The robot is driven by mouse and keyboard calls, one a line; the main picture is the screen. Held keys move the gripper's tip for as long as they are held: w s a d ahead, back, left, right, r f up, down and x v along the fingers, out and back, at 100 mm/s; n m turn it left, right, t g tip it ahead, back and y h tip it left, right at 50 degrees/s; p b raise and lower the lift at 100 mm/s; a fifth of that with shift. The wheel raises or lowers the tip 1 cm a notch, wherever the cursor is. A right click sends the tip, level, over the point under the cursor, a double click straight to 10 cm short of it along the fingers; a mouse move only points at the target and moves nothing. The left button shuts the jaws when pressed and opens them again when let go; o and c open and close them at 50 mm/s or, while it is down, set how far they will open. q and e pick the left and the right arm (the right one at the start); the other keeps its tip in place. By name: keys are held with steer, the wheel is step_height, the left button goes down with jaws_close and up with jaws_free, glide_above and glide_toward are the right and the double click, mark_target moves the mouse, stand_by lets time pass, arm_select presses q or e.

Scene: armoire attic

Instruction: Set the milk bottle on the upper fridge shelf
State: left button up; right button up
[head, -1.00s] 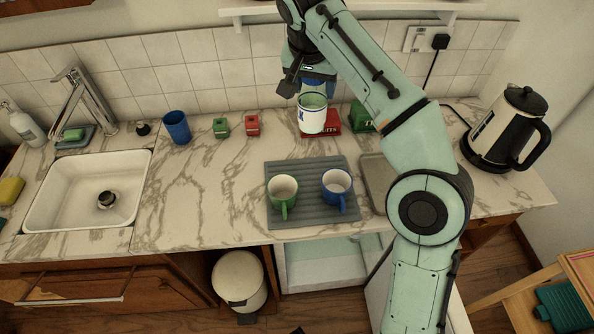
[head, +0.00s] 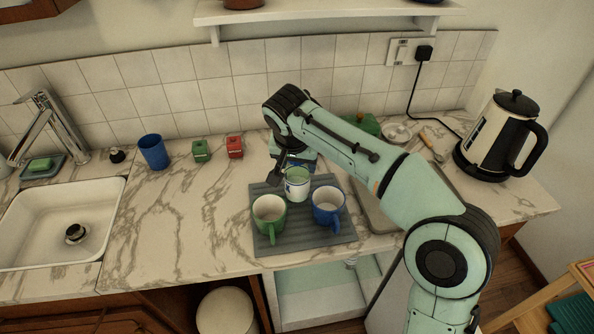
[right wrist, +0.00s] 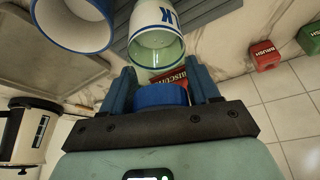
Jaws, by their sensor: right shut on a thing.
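My right gripper (head: 292,164) is shut on the blue cap (right wrist: 160,95) of the milk bottle. The bottle (head: 297,184) has a white body with blue lettering, also seen in the right wrist view (right wrist: 155,48). It looks upright, just behind the green and blue mugs, over the back of the grey mat; whether it touches the mat I cannot tell. The fridge (head: 320,292) stands open under the counter, with a pale interior. Its white door (head: 385,292) is swung out at the right, partly hidden by my right arm. My left gripper is not in view.
A green mug (head: 269,212) and a blue mug (head: 329,206) stand on the grey mat (head: 318,240). A tray (head: 378,215) lies right of it, partly behind my arm. A kettle (head: 500,140) stands at the right.

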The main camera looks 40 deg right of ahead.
steer(key=shift+f, duration=0.95)
steer(key=shift+f, duration=0.15)
steer(key=o, duration=1.2)
steer(key=shift+b, duration=0.3)
